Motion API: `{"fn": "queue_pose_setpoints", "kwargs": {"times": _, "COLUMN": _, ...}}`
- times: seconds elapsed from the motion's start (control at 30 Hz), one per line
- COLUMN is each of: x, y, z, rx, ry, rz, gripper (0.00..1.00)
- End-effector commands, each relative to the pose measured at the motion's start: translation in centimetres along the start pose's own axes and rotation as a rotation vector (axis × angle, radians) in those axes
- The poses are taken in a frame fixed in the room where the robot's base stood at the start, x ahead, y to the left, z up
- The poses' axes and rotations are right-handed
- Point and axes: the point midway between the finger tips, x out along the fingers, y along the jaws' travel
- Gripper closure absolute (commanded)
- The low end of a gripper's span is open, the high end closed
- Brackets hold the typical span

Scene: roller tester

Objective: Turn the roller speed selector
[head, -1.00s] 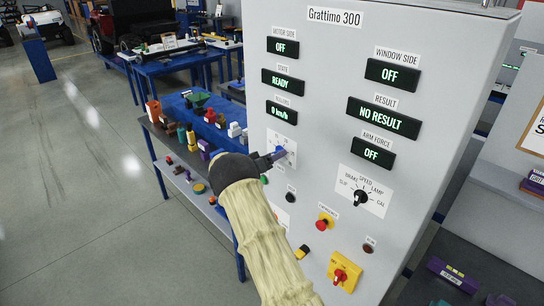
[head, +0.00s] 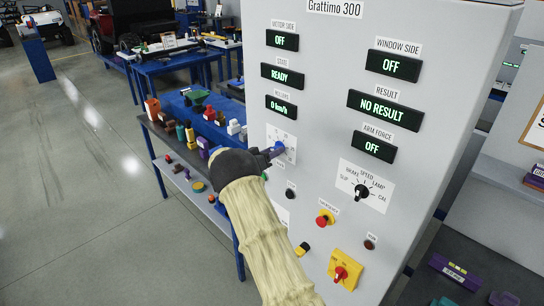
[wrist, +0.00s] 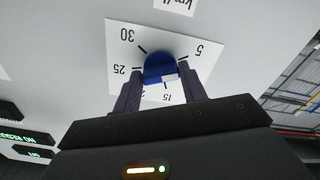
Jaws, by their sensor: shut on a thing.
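The roller speed selector (wrist: 160,70) is a blue knob with a white mark on a white dial plate (wrist: 122,38) in the wrist view. The plate shows the numbers 30, 25, 15 and 5, upside down in that view. My gripper (wrist: 160,82) is shut on the knob, one dark finger on each side of it. In the head view the knob (head: 279,146) shows as a small blue spot at the fingertips of my gripper (head: 274,151), left on the grey cabinet front. Part of the dial is hidden behind my fingers.
The cabinet (head: 325,70) bears lit displays, including READY (head: 283,75), 0 km/h (head: 281,106) and NO RESULT (head: 385,110). A black selector (head: 361,192), a red emergency button (head: 322,219) and a red-yellow switch (head: 341,273) are to the right. A blue table (head: 185,104) with small objects stands left.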

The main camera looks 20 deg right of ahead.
Motion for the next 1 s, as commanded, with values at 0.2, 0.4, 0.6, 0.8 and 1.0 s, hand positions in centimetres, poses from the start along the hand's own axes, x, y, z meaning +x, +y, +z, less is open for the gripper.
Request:
{"fn": "queue_pose_setpoints", "kwargs": {"times": 0.2, "x": -0.14, "y": -0.38, "z": 0.34, "rx": 0.183, "ry": 0.003, "rz": -0.004, "gripper": 0.81}}
{"fn": "queue_pose_setpoints", "kwargs": {"times": 0.4, "x": -0.13, "y": -0.41, "z": 0.32, "rx": 0.373, "ry": 0.003, "rz": -0.004, "gripper": 0.81}}
{"fn": "queue_pose_setpoints", "kwargs": {"times": 0.6, "x": -0.15, "y": -0.42, "z": 0.26, "rx": 0.564, "ry": 0.003, "rz": -0.005, "gripper": 0.81}}
{"fn": "queue_pose_setpoints", "kwargs": {"times": 0.8, "x": -0.15, "y": -0.43, "z": 0.24, "rx": 0.755, "ry": 0.003, "rz": -0.005, "gripper": 0.81}}
{"fn": "queue_pose_setpoints", "kwargs": {"times": 1.0, "x": -0.13, "y": -0.44, "z": 0.25, "rx": 0.944, "ry": 0.002, "rz": -0.005, "gripper": 0.81}}
